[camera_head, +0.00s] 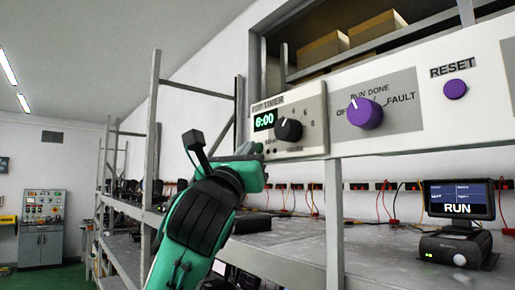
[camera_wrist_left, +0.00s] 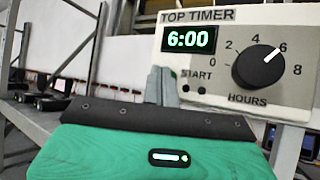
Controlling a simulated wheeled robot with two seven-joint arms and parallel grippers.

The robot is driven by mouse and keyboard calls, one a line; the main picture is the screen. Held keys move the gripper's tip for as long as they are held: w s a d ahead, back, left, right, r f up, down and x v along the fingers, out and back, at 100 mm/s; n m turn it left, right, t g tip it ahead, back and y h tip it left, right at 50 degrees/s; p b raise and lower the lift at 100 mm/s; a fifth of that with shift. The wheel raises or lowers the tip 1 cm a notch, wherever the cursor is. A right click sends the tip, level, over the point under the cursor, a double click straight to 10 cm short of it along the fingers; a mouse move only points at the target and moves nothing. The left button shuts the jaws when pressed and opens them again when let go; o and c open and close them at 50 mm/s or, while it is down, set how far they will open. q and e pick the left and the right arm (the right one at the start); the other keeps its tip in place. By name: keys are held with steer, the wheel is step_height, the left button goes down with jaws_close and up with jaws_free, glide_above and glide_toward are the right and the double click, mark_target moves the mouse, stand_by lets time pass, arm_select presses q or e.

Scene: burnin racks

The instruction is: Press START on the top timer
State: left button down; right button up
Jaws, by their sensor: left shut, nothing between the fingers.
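The top timer (camera_head: 312,112) is a pale box on the rack's front beam, and it fills the upper right of the left wrist view (camera_wrist_left: 225,99). Its display (camera_wrist_left: 189,39) reads 6:00. Its black HOURS knob (camera_wrist_left: 259,66) points at 6. Below the START label (camera_wrist_left: 197,77) are two small dark round spots (camera_wrist_left: 187,89). My left gripper (camera_head: 257,150) is shut and empty at the timer's lower left corner. In the left wrist view its fingertips (camera_wrist_left: 163,76) stand just left of the START label. Whether they touch the timer I cannot tell. My right gripper is out of view.
Right of the timer are a purple selector knob (camera_head: 365,113) and a purple RESET button (camera_head: 455,89) on the same beam. A small monitor showing RUN (camera_head: 457,200) stands on the shelf below. A rack post (camera_head: 334,225) rises beneath the timer.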

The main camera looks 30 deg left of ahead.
arm_select(q)
steer(key=shift+w+d, duration=0.1)
steer(key=shift+w, duration=0.25)
stand_by(0.3)
steer(key=shift+s, duration=0.1)
steer(key=shift+s+a, duration=0.3)
steer(key=shift+s, duration=0.4)
steer(key=shift+s+a+p, duration=0.15)
steer(key=shift+s+a, duration=0.15)
steer(key=shift+s, duration=0.45)
steer(key=shift+s+a+p, duration=0.1)
steer(key=shift+s+a, duration=0.25)
steer(key=shift+s, duration=0.45)
steer(key=shift+s+a+p, duration=0.15)
steer(key=shift+s+a, duration=0.15)
steer(key=shift+s, duration=0.45)
